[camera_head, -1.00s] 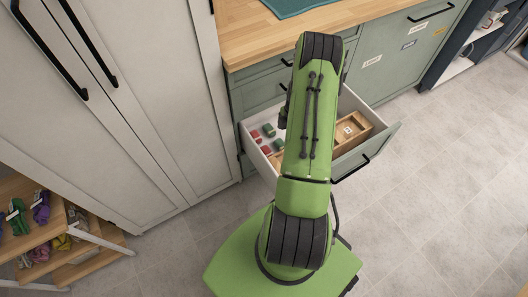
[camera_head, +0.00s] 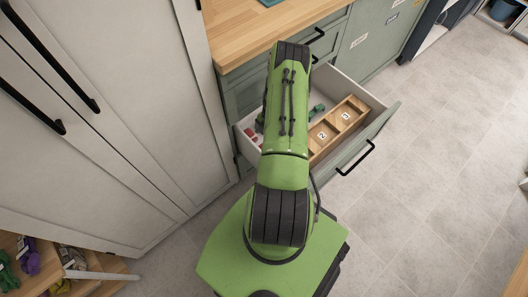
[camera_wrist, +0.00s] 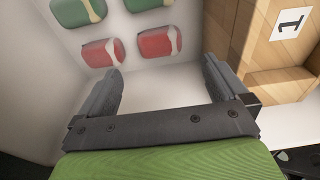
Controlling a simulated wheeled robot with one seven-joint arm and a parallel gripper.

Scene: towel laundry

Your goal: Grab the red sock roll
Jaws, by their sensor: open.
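Two red sock rolls with pale bands lie on the white floor of a drawer in the wrist view, one on the left (camera_wrist: 100,53) and one on the right (camera_wrist: 159,43). My gripper (camera_wrist: 163,68) is open and empty, its fingers spread wide just short of the rolls. The right roll lies ahead of the gap between the fingers; the left one lies just beyond the left fingertip. My arm hides the gripper there.
Green sock rolls (camera_wrist: 77,11) lie just beyond the red ones. A wooden divider box (camera_head: 322,136) with number labels fills the drawer's right part, close to my right finger. The pulled-out drawer (camera_head: 377,115) has raised walls. A tall cabinet (camera_head: 110,110) stands at left.

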